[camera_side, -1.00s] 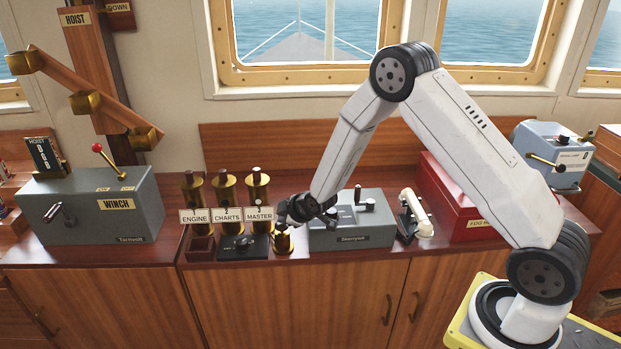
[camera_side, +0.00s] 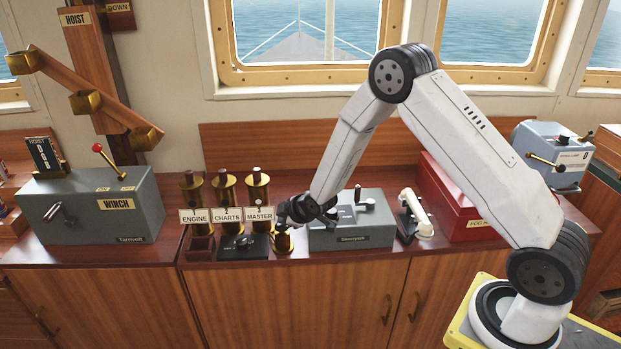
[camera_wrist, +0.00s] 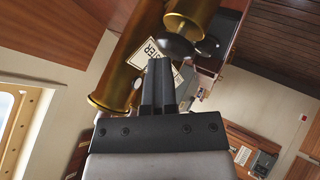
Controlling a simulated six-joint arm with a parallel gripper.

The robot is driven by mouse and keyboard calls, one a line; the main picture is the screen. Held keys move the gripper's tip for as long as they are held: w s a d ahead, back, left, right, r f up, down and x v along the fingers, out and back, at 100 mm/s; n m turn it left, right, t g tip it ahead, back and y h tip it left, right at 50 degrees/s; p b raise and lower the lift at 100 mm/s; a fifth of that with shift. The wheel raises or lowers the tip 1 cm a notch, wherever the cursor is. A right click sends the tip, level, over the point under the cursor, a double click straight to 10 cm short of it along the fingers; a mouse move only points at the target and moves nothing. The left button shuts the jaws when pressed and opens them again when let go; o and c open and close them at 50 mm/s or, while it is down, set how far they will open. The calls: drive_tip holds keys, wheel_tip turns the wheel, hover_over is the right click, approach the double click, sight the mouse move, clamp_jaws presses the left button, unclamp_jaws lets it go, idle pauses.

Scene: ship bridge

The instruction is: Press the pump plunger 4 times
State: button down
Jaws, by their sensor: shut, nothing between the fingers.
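A small brass body (camera_side: 283,243) stands at the front edge of the counter, just right of the black base with a knob. It looks like the pump, but its plunger is hidden by my gripper (camera_side: 283,222) in the side view. My gripper is shut and empty, with its tips at or just above the brass top; I cannot tell whether they touch. In the wrist view the shut fingers (camera_wrist: 159,66) point toward a dark round knob (camera_wrist: 176,44) beside a brass cylinder (camera_wrist: 190,22). A larger brass cylinder (camera_wrist: 126,72) lies left of the fingers.
Three brass cylinders with signs, ENGINE (camera_side: 194,216), CHARTS (camera_side: 228,214) and MASTER (camera_side: 260,214), stand left of my gripper. A grey control box (camera_side: 352,232) is close on the right, then a white handset (camera_side: 416,214) and a red box (camera_side: 466,222). A grey winch box (camera_side: 90,212) is far left.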

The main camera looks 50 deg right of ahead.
drive_tip(key=shift+r, duration=1.85)
drive_tip(key=shift+r, duration=0.15)
drive_tip(key=shift+r, duration=2.4)
drive_tip(key=s+a+r+m+g, duration=0.1)
drive_tip(key=s+a+m+g, duration=0.1)
drive_tip(key=s, duration=1.1)
drive_tip(key=s+a+r+m+g, duration=0.2)
drive_tip(key=s+m+g, duration=0.2)
drive_tip(key=s, duration=0.8)
drive_tip(key=shift+s+a+m+g, duration=0.2)
drive_tip(key=shift+s+m+g, duration=0.15)
drive_tip(key=shift+m, duration=0.85)
drive_tip(key=shift+r, duration=0.1)
